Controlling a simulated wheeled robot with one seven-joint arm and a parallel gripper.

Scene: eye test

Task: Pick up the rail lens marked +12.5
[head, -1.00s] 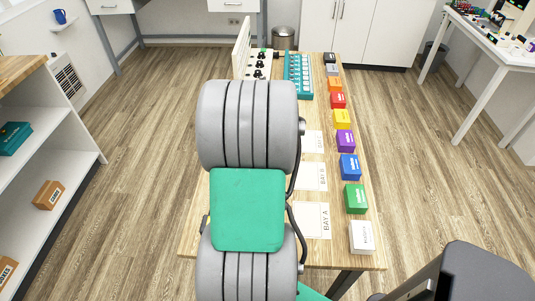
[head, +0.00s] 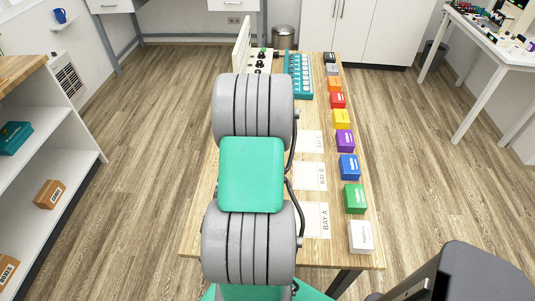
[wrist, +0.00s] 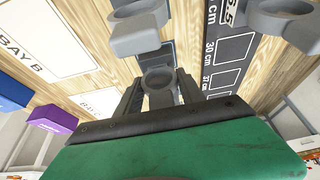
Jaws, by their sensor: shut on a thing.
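In the wrist view my gripper (wrist: 159,84) has its two dark fingers on either side of a small grey ring-shaped rail lens (wrist: 160,100), and it is shut on it. No marking on this lens can be read, so I cannot tell whether it is +12.5. A second grey ring lens (wrist: 138,38) shows at the top middle, and a third (wrist: 284,22) at the top right; I see no readable number on their mounts. In the head view my own arm hides my gripper and these lenses.
A dark strip (wrist: 226,50) marked with centimetres lies on the wooden table (head: 200,220). Bay cards (head: 314,221) and a row of coloured boxes, such as the green box (head: 355,199), run along the right side. A teal rack (head: 299,75) stands at the far end.

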